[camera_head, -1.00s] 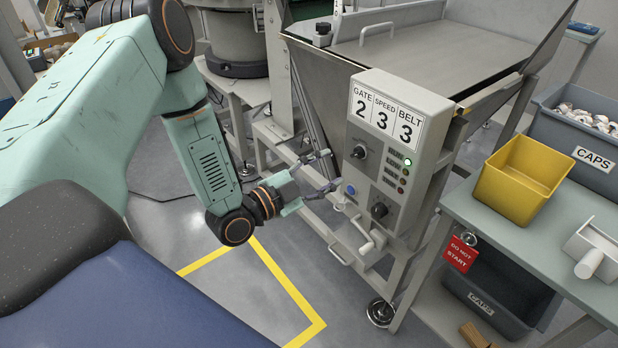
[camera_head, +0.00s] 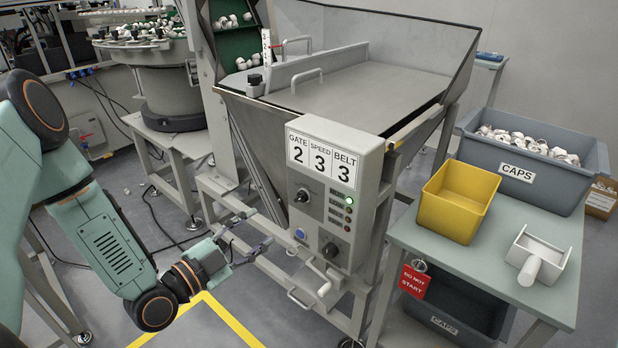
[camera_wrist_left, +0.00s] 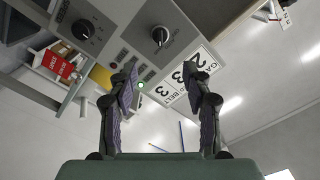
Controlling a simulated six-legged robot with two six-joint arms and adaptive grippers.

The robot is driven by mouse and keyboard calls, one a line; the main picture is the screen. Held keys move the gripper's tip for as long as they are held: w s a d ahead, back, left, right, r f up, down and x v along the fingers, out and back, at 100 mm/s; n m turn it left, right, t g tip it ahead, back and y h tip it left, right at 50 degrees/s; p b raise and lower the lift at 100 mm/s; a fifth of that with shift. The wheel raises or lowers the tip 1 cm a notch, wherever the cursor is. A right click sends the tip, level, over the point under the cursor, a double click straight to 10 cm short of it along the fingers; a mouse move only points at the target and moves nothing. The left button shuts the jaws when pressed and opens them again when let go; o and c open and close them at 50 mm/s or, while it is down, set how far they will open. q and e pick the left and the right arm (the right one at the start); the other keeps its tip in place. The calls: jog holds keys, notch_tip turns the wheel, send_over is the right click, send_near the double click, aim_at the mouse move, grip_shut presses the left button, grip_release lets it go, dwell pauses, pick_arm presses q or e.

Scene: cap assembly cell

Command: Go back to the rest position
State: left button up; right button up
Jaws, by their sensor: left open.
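My left gripper (camera_head: 243,245) is open and empty in the head view, with its arm coming in from the left. It is in front of the hopper machine, to the left of the grey control panel (camera_head: 324,213), and apart from it. In the left wrist view the two fingers (camera_wrist_left: 160,100) stand apart with nothing between them. The panel carries a sign reading gate 2, speed 3, belt 3, with dials, a blue button (camera_head: 300,233) and a lit green lamp (camera_head: 349,200). My right gripper is in neither view.
A bench (camera_head: 480,265) at the right bears a yellow bin (camera_head: 457,203), a white scoop (camera_head: 540,257) and a grey caps crate (camera_head: 518,174). A red "do not start" tag (camera_head: 414,281) hangs at its edge. Floor is clear around the yellow line (camera_head: 228,318).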

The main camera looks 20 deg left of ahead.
pick_arm(q)
jog(key=s+d+f+n+g+y, duration=0.2)
jog(key=s+f+n+g, duration=0.35)
jog(key=f, duration=0.25)
jog(key=s+d+f+n+g+y, duration=0.1)
jog(key=s+f+n+g+y, duration=0.1)
jog(key=s+f+n+g, duration=0.35)
jog(key=s+d+f+n+g+y, duration=0.1)
jog(key=s+f+g, duration=0.2)
jog(key=s, duration=0.6)
jog(key=s+d+f+n+g+y, duration=0.1)
jog(key=s+f+g, duration=0.2)
jog(key=s, duration=0.6)
jog(key=shift+s+d+f+n, duration=0.15)
jog(key=shift+d+f+n, duration=0.05)
jog(key=shift+d+n, duration=0.15)
dwell(4.5)
